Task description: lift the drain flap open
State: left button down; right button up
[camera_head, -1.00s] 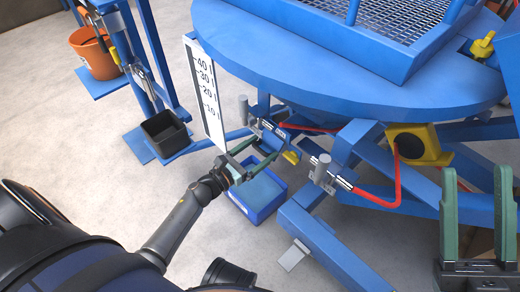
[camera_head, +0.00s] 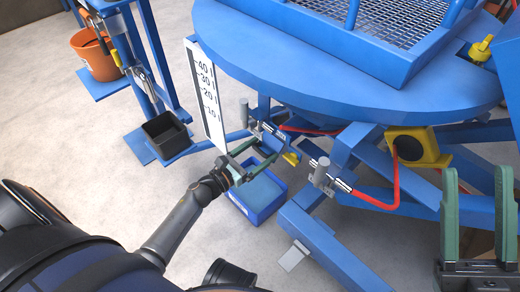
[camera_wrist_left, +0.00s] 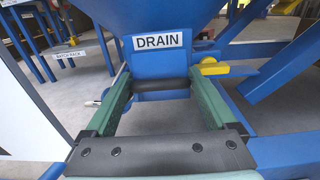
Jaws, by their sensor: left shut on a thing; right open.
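The drain shows in the left wrist view as a blue panel under a white DRAIN label (camera_wrist_left: 158,41). A dark horizontal bar (camera_wrist_left: 162,87) lies across the panel's lower part, between the green fingers of my left gripper (camera_wrist_left: 163,92). The gripper is shut on this bar, which looks like the flap's handle. In the head view my left gripper (camera_head: 254,160) is under the blue round tabletop, above a blue bin; the flap is hardly visible there. My right gripper (camera_head: 478,205) is open and empty at the lower right, its two green fingers upright and apart.
A yellow lever (camera_wrist_left: 212,69) is just right of the drain; it also shows in the head view (camera_head: 291,158). A white scale board (camera_head: 205,92) hangs close to the left gripper. The blue bin (camera_head: 264,213) is on the floor below. Red hoses and blue legs are to the right.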

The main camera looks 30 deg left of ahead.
pick_arm(q)
jog(key=g+p, duration=0.1)
jog(key=p, duration=0.2)
jog(key=r+g+p, duration=0.1)
jog(key=p, duration=0.3)
jog(key=r+g+y+p, duration=0.1)
jog(key=p, duration=0.2)
jog(key=shift+s+d+r+p, duration=0.25)
jog(key=shift+p, duration=0.1)
jog(key=shift+f+g+p, duration=0.1)
jog(key=shift+g+p, duration=0.25)
jog(key=shift+g, duration=0.05)
pick_arm(e)
notch_tip(320, 180, up, 13)
jog(key=d, duration=0.1)
jog(key=shift+s+d+r+n+t, duration=0.2)
jog(key=shift+s+n+t, duration=0.1)
jog(key=shift+n+t, duration=0.1)
pick_arm(q)
jog(key=shift+f, duration=0.1)
pick_arm(e)
jog(key=shift+f, duration=0.1)
pick_arm(q)
grip_release()
jog(key=shift+a, duration=0.1)
